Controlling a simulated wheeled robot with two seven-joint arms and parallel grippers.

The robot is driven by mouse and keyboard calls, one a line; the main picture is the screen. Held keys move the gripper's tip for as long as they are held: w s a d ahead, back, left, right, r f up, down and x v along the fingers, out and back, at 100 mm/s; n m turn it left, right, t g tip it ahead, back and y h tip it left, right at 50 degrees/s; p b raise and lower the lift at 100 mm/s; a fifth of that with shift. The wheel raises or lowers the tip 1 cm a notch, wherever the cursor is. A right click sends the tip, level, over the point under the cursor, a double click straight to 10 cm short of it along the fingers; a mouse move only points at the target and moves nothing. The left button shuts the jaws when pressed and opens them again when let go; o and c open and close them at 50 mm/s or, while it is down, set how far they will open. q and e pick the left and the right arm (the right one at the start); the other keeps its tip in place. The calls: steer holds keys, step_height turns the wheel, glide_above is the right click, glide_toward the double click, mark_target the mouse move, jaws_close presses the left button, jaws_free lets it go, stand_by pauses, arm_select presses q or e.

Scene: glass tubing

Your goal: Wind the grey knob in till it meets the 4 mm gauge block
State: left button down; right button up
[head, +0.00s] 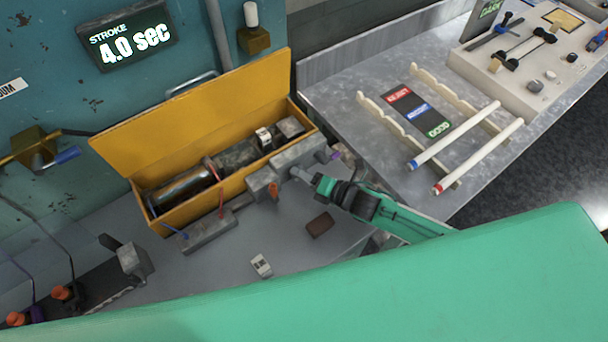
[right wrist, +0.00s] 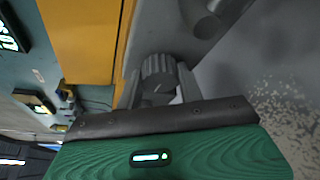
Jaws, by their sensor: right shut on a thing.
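The grey knob (right wrist: 158,72), a ribbed cylinder, shows in the right wrist view between the two fingers of my right gripper (right wrist: 160,84). The gripper is shut on it. In the head view my right gripper (head: 302,175) reaches in from the right to the grey block (head: 263,183) in front of the yellow box, and the knob is mostly hidden there. A small pale block with dark marks (head: 261,265) lies on the bench; its marks are too small to read, so I cannot tell if it is the 4 mm gauge block. My left gripper is not in view.
The open yellow box (head: 190,115) holds a metal cylinder (head: 182,188). A brown block (head: 320,225) lies below my right gripper. A grey block with blue and red levers (head: 207,232) stands at left. Two white tubes (head: 455,137) rest on a rack at right. A display (head: 127,35) reads stroke 4.0 sec.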

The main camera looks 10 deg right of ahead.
steer(key=o, duration=1)
steer(key=shift+s+d, duration=0.1)
steer(key=shift+s+d, duration=0.2)
steer(key=shift+d, duration=0.05)
step_height(320, 180, up, 2)
steer(key=b, duration=0.4)
glide_above(339, 207)
steer(key=shift+v, duration=0.9)
steer(key=shift+r, duration=0.15)
